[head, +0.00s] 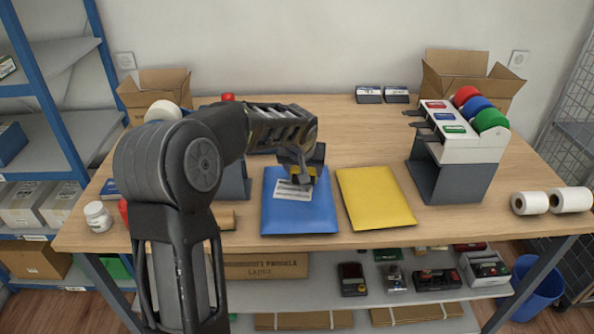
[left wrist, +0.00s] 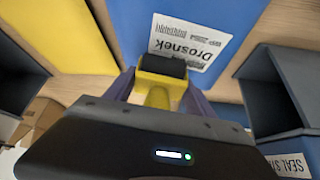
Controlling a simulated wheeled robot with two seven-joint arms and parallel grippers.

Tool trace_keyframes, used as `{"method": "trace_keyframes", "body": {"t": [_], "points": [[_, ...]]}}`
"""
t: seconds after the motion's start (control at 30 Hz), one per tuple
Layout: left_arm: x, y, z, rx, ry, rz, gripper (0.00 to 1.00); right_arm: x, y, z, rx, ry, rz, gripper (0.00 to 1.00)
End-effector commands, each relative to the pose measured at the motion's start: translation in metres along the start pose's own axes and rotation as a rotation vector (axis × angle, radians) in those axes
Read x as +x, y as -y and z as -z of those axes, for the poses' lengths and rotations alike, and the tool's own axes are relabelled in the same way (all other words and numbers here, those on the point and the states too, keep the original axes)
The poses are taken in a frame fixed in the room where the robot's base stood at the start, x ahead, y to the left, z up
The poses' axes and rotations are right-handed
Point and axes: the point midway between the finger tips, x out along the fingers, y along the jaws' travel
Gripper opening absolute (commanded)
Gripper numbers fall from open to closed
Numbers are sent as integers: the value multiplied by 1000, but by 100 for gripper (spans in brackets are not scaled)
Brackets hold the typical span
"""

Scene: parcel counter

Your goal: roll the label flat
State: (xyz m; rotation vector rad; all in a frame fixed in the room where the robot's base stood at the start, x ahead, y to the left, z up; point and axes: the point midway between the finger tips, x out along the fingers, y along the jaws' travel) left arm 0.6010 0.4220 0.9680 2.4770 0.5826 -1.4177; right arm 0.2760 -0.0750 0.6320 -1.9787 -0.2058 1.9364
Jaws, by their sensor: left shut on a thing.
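A blue parcel (head: 312,217) lies flat on the counter, with a white printed label (head: 291,193) on its upper part. The label, marked "Drosnek" with a barcode, also shows in the left wrist view (left wrist: 188,42). My left gripper (head: 300,172) is shut on a hand roller with a yellow body and black roller (left wrist: 160,68). The roller is at the label's edge and hides part of it; I cannot tell whether it touches. My right gripper is not in view.
A yellow envelope (head: 376,198) lies just right of the blue parcel. A tape dispenser stand (head: 458,160) with coloured rolls stands further right, near two white paper rolls (head: 552,200). A grey stand (head: 236,182) is close on the left.

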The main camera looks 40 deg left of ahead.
Motion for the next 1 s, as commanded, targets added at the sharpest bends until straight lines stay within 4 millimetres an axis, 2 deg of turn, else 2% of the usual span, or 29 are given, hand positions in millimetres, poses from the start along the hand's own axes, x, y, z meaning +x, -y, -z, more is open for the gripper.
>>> {"method": "trace_keyframes", "body": {"t": [0.17,1.0], "points": [[0,-6,1,0,-2,0,17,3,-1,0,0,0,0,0],[6,-6,-4,0,0,0,17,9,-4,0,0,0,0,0]]}}
